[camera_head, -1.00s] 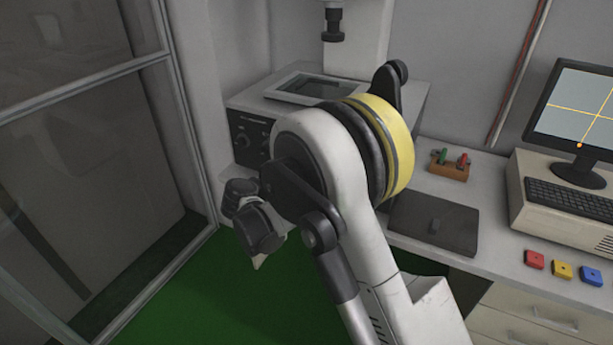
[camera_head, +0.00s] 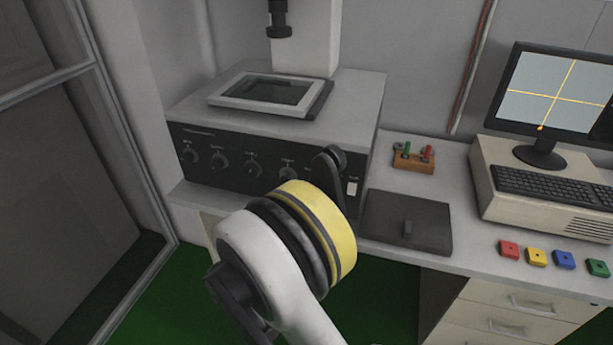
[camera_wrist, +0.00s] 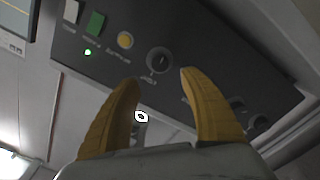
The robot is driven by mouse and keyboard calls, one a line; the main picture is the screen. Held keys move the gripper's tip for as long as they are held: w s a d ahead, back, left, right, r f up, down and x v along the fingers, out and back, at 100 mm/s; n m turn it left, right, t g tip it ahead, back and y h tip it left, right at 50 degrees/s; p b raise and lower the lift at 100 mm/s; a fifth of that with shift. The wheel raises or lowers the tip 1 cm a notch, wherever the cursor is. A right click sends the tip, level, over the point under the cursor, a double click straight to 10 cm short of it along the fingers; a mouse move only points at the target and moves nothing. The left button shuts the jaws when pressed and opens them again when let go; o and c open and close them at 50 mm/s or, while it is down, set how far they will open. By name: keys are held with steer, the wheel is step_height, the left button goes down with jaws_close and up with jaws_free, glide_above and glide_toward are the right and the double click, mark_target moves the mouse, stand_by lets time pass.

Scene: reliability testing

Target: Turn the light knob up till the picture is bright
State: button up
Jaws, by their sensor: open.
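The dark control panel (camera_head: 224,163) on the front of the bench instrument carries a row of several round knobs. Their labels are too small to read, so I cannot tell which is the light knob. In the wrist view my gripper (camera_wrist: 158,77) is open, with two yellow fingers pointing at the panel. One black knob (camera_wrist: 159,61) shows just beyond and between the fingertips; nothing is held. In the head view my arm hides the gripper and the panel's lower right. The monitor (camera_head: 560,88) shows a pale grey-blue picture with a yellow cross.
In the wrist view, a yellow button (camera_wrist: 125,40), a green button (camera_wrist: 95,23) and a lit green lamp (camera_wrist: 88,52) sit beside the knob. A dark plate (camera_head: 407,220), a small wooden rack (camera_head: 413,163) and a keyboard (camera_head: 555,192) stand right of the instrument.

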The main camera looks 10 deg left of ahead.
mark_target(284, 180)
steer(key=w+b, duration=0.1)
steer(key=w, duration=0.5)
steer(key=w+b, duration=0.1)
steer(key=w, duration=0.2)
steer(key=shift+w+d+b, duration=0.2)
steer(key=shift+d+b, duration=0.1)
steer(key=shift+d, duration=0.05)
jaws_close()
